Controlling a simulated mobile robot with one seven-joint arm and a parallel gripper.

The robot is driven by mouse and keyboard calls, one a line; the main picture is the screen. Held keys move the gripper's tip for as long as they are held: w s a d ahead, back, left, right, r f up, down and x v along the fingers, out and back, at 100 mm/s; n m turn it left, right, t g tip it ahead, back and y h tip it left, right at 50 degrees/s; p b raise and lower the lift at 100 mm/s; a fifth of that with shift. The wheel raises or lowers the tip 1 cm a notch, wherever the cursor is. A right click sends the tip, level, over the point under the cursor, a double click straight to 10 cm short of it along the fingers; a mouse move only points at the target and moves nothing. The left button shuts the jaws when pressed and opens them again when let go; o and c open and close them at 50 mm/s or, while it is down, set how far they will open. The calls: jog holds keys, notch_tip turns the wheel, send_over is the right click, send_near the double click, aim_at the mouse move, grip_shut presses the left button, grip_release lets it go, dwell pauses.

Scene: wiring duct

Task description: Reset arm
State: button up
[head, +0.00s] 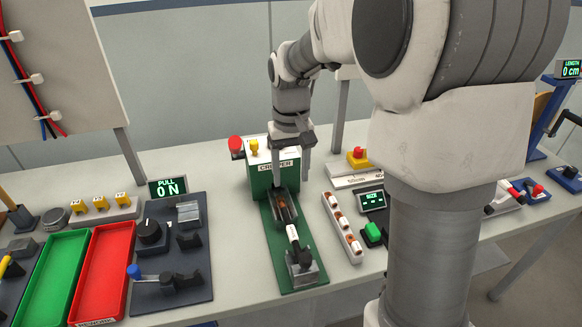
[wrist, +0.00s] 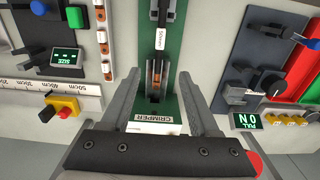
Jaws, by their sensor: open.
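My gripper (head: 292,160) hangs over the back of the green crimper (head: 260,177), near its white label. In the wrist view my gripper (wrist: 158,104) has its two fingers wide apart, one on each side of the crimper base (wrist: 172,106), with nothing between them held. A dark piece with a white sleeve marked with small text (wrist: 161,38) lies along the crimper's line toward its front end; it also shows in the head view (head: 293,234). Whether the fingers touch the crimper cannot be told.
A green tray (head: 50,285) and a red tray (head: 103,275) lie at the left, beside a dark pull tester (head: 175,250) reading 0 N. A white strip with several orange-brown pieces (head: 343,230) lies right of the crimper. A red knob (head: 236,144) stands at the crimper's back left.

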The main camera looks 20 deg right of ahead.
jog(key=shift+r, duration=0.4)
jog(key=s+r+t, duration=0.2)
jog(key=s+r, duration=0.1)
jog(key=s, duration=0.7)
jog(key=s+r+t, duration=0.3)
jog(key=s+r, duration=0.1)
jog(key=s, duration=0.6)
jog(key=shift+s+r+t, duration=0.2)
jog(key=shift+r+t, duration=0.05)
jog(key=shift+t, duration=0.05)
